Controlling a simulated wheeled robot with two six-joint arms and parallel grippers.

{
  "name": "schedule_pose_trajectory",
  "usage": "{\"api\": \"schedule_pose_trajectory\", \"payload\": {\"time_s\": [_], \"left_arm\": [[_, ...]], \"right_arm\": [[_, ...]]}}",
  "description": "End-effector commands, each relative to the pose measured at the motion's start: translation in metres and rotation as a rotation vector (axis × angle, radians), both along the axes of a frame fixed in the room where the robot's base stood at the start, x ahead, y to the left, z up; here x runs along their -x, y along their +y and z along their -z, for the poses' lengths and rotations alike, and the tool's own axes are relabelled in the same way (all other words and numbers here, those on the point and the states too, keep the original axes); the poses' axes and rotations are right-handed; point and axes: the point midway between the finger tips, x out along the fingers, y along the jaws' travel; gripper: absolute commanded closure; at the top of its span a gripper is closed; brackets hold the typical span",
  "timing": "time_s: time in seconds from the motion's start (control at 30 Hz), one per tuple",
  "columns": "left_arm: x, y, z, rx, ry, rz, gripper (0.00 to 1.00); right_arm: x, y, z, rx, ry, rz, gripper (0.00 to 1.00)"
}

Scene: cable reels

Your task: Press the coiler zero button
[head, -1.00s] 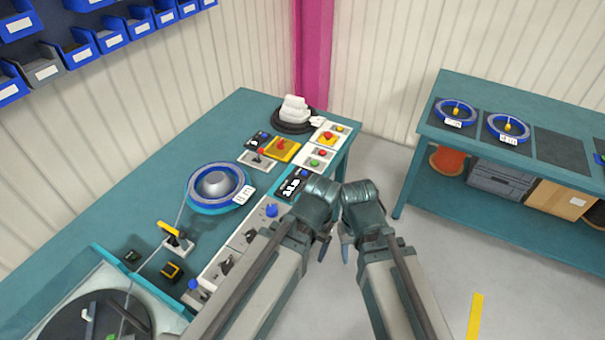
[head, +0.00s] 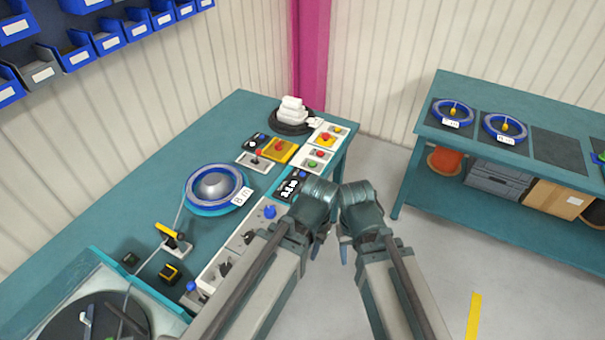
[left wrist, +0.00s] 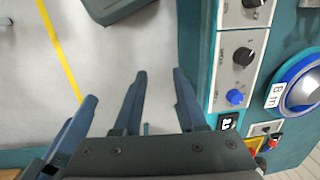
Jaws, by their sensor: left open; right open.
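The control strip (head: 226,262) runs along the right edge of the teal bench. I cannot tell which control is the zero button. My left gripper (head: 321,250) is open and empty, to the right of the strip, with its fingers (left wrist: 160,98) over the floor. My right gripper (head: 345,254) is close beside it, also empty; its fingers are mostly hidden.
A blue reel (head: 217,188) with a white label sits on the bench, left of the strip. A cable runs from it past a yellow-handled device (head: 173,241) to a dark turntable (head: 92,322). A second bench (head: 480,130) stands at right; floor lies between.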

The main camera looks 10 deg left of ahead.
Motion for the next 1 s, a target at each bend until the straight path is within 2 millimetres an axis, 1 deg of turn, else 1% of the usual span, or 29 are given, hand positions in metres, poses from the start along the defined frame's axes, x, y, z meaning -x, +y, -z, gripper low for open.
{"api": "schedule_pose_trajectory", "payload": {"time_s": [0.03, 0.2, 1.0], "left_arm": [[0.0000, 0.0000, 0.0000, 0.000, 0.000, 0.000, 0.70], [0.0000, 0.0000, 0.0000, 0.000, 0.000, 0.000, 1.00], [0.0000, 0.0000, 0.0000, 0.000, 0.000, 0.000, 1.00]], "right_arm": [[0.0000, 0.0000, 0.0000, 0.000, 0.000, 0.000, 0.50], [0.0000, 0.0000, 0.0000, 0.000, 0.000, 0.000, 0.50], [0.0000, 0.0000, 0.0000, 0.000, 0.000, 0.000, 0.50]]}}
